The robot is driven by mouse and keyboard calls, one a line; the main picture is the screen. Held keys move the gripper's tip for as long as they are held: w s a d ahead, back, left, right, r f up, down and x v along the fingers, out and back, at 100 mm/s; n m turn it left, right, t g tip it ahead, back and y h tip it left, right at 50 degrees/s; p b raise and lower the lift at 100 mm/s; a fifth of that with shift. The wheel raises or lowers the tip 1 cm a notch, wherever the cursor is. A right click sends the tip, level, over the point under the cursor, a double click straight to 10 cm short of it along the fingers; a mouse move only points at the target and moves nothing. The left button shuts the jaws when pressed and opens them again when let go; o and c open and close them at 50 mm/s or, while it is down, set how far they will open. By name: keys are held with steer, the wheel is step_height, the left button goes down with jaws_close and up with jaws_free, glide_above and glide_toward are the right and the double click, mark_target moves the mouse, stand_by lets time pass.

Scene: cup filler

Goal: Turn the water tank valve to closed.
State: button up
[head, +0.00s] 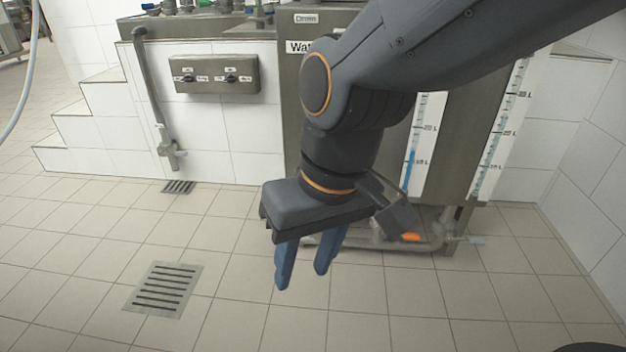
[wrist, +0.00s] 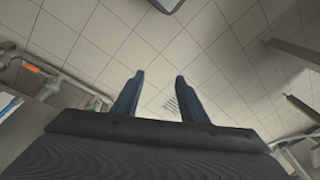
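The water tank (head: 294,95) is a grey metal tank, its label partly hidden behind my arm. A grey pipe (head: 345,243) runs low along its front near the floor. An orange handle (head: 410,237), which looks like a valve lever, sits on this pipework; it also shows at the left edge of the wrist view (wrist: 33,68). The lever's exact angle is too small to tell. My gripper (head: 302,279) points down in front of the tank, left of the orange handle and apart from it. Its two blue fingers are spread and empty, also in the wrist view (wrist: 160,75).
A control box (head: 214,74) with two knobs is on the tiled wall at left. A pipe with a tap (head: 170,150) hangs beside it. Floor drains (head: 163,288) lie at left. Level gauges (head: 418,145) are on the tank fronts. The tiled floor in front is clear.

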steer(key=w+a+f+m+t+y, duration=0.15)
steer(key=w+a+f, duration=0.3)
steer(key=w, duration=0.45)
steer(key=w+a+f+m+t, duration=0.25)
steer(key=w+a, duration=0.25)
steer(key=w, duration=0.4)
steer(key=w+a+f+m+t, duration=0.1)
steer(key=w+a+f+t, duration=0.3)
steer(key=w, duration=0.5)
steer(key=w+d+f+m+t+h, duration=0.2)
steer(key=w+f+m+t+h, duration=0.15)
steer(key=w+f, duration=0.55)
steer(key=w+d+f+t+h+b, duration=0.1)
steer(key=d+f+t+h, duration=0.45)
steer(key=d+f, duration=0.35)
steer(key=shift+m+y, duration=0.35)
steer(key=shift+y, duration=0.1)
steer(key=b+x, duration=0.1)
steer(key=x, duration=0.1)
steer(key=b+x, duration=0.1)
steer(key=x, duration=0.1)
steer(key=r+b+x, duration=0.1)
steer(key=x, duration=0.2)
steer(key=shift+s+d, duration=0.1)
steer(key=shift+d, duration=0.2)
jaws_close()
